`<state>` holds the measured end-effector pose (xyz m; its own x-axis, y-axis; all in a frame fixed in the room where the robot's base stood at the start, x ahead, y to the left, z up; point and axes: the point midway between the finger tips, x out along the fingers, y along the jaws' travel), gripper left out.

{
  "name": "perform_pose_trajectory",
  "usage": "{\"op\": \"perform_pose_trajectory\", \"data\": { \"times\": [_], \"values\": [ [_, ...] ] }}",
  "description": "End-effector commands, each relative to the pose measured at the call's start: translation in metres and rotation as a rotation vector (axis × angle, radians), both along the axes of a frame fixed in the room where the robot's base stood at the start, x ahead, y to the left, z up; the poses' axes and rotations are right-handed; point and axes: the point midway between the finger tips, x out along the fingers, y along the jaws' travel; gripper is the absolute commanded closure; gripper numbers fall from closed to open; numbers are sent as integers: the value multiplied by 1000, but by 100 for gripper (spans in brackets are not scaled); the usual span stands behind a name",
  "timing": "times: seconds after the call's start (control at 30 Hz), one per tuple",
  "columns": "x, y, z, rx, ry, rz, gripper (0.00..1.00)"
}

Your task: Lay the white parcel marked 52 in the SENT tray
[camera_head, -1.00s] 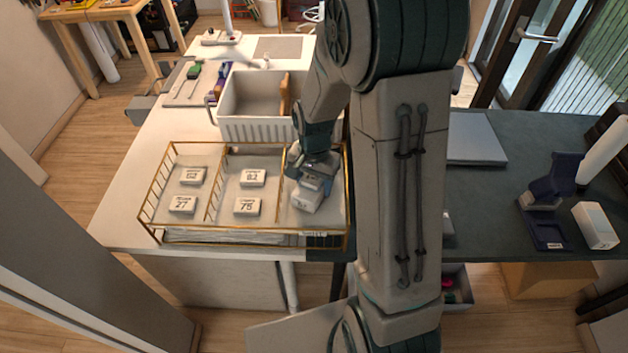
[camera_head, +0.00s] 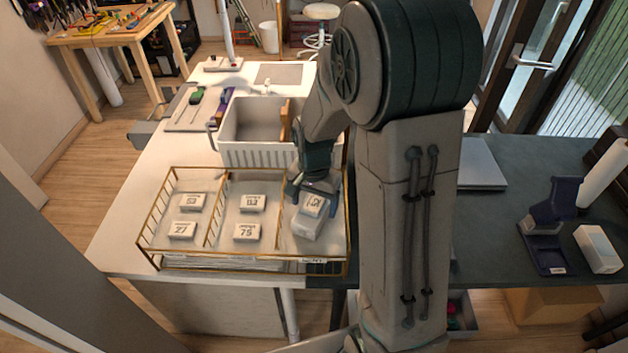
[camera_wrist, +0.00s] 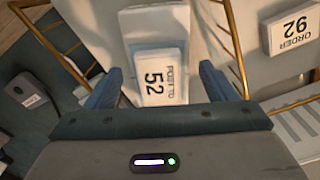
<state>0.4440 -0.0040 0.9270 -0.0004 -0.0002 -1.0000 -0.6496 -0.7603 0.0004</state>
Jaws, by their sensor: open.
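The white parcel marked 52 (camera_head: 313,204) lies in the right compartment of a gold wire tray (camera_head: 347,235), on top of a larger white parcel (camera_head: 306,227). A small tag on the tray's front right rim (camera_head: 313,260) is too small to read surely. In the wrist view, the parcel marked 52 (camera_wrist: 160,77) lies label up between the two blue fingers. My gripper (camera_wrist: 160,85) is open, with a gap on both sides of the parcel. In the head view, my gripper (camera_head: 315,185) is just behind and above it.
Parcels marked 27 (camera_head: 182,230) and 75 (camera_head: 247,232) lie in the left and middle compartments, each with another behind. One reads 92 in the wrist view (camera_wrist: 292,30). A white bin (camera_head: 258,153) stands behind the tray. Thin wire dividers stand beside my fingers.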

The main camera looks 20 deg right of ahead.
Motion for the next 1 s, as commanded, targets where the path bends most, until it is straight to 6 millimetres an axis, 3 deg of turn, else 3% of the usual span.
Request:
{"op": "perform_pose_trajectory", "data": {
  "times": [0.3, 0.63, 0.77, 1.0],
  "values": [
    [1, 0, 69, 0, -6, 0, 22],
    [-6, 0, 101, 0, -13, 26, 22],
    [-28, 1, 117, -4, -51, 122, 22],
    [-93, 3, 144, -34, -157, 409, 22]
  ]
}}
